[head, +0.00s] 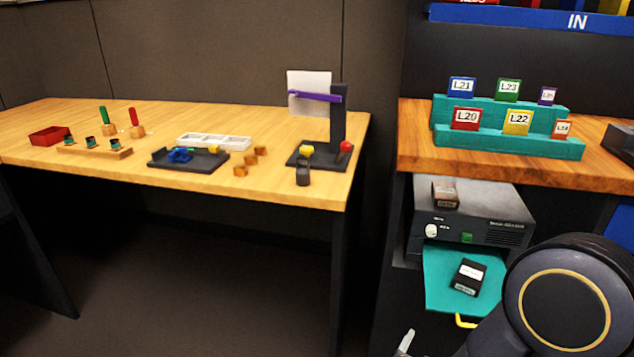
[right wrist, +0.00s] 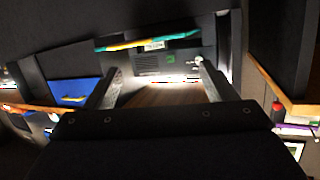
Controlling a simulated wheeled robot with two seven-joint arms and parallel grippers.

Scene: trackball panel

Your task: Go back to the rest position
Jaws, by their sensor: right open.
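My right arm shows as a large dark rounded joint at the lower right of the head view. The tip of a light grey finger (head: 405,342) shows left of it at the bottom edge. In the right wrist view my right gripper (right wrist: 158,78) has its two fingers wide apart with nothing between them. Beyond the fingers is the dark box-shaped device (right wrist: 170,62), seen tilted and apart from them. The device (head: 480,212) also shows below the right counter in the head view. My left gripper is not in view.
A teal tray (head: 440,285) with a black labelled cartridge (head: 468,276) sticks out below the device. The right counter (head: 420,158) holds teal racks (head: 510,140) of labelled cartridges. The left table (head: 300,190) holds a black stand (head: 338,125), a red tray (head: 50,136) and small parts.

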